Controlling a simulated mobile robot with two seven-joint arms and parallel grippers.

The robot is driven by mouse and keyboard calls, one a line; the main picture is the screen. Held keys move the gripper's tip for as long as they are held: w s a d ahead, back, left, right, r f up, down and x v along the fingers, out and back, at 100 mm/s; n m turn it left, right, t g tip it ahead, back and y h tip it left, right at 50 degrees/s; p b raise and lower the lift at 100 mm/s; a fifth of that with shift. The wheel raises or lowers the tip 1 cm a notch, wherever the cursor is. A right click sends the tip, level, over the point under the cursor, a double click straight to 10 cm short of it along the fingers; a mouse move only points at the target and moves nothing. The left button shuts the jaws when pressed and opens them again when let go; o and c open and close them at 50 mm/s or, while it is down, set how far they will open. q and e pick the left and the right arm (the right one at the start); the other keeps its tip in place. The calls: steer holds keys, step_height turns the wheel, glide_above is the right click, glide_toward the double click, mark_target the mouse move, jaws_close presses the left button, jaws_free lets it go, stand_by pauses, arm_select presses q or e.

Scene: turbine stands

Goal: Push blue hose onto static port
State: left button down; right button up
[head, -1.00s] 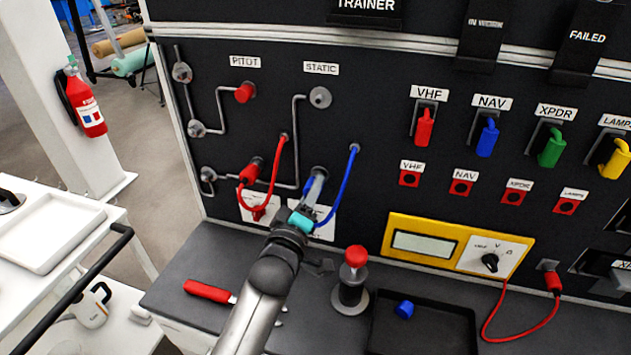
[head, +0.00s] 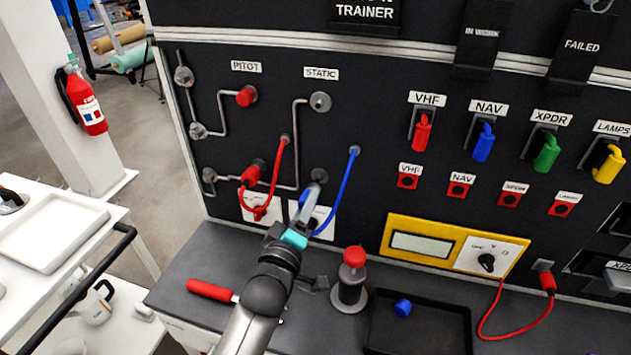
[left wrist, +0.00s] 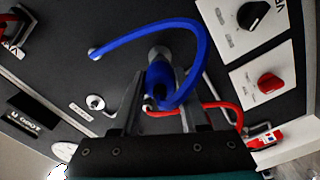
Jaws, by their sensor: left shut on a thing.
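The blue hose (head: 344,192) hangs from a point on the black panel and loops down to my left gripper (head: 309,200). In the left wrist view the gripper (left wrist: 163,92) is shut on the hose's free end, and the hose (left wrist: 198,42) arches over to its other end on the panel. A grey port (head: 319,175) lies just beyond the fingertips; it also shows behind the hose end in the left wrist view (left wrist: 158,54). The hose end appears apart from it. Another grey fitting (head: 320,102) sits under the STATIC label. My right gripper is not in view.
A red hose (head: 276,180) loops down beside my left gripper to a red connector (head: 252,172). On the bench are a red-topped plunger (head: 353,278), a black tray (head: 430,330) with a blue cap (head: 403,307), and a red-handled tool (head: 210,290).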

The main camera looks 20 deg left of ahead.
arm_select(q)
steer(key=shift+s+r, duration=0.1)
steer(key=shift+r, duration=0.05)
step_height(320, 180, up, 16)
steer(key=s+n+p, duration=0.3)
steer(key=n+p, duration=0.5)
steer(key=p, duration=0.5)
steer(key=shift+n, duration=0.5)
steer(key=shift+w+r+b, duration=0.15)
steer(key=shift+w+r, duration=0.05)
steer(key=shift+w, duration=0.6)
steer(key=shift+w+r+b, duration=0.15)
steer(key=shift+w+r, duration=0.05)
steer(key=shift+w, duration=0.6)
steer(key=shift+w+r+b, duration=0.15)
steer(key=shift+w+r, duration=0.05)
steer(key=shift+w, duration=0.6)
steer(key=shift+w, duration=0.1)
steer(key=shift+w+p, duration=0.3)
steer(key=shift+p, duration=0.3)
steer(key=shift+w, duration=0.45)
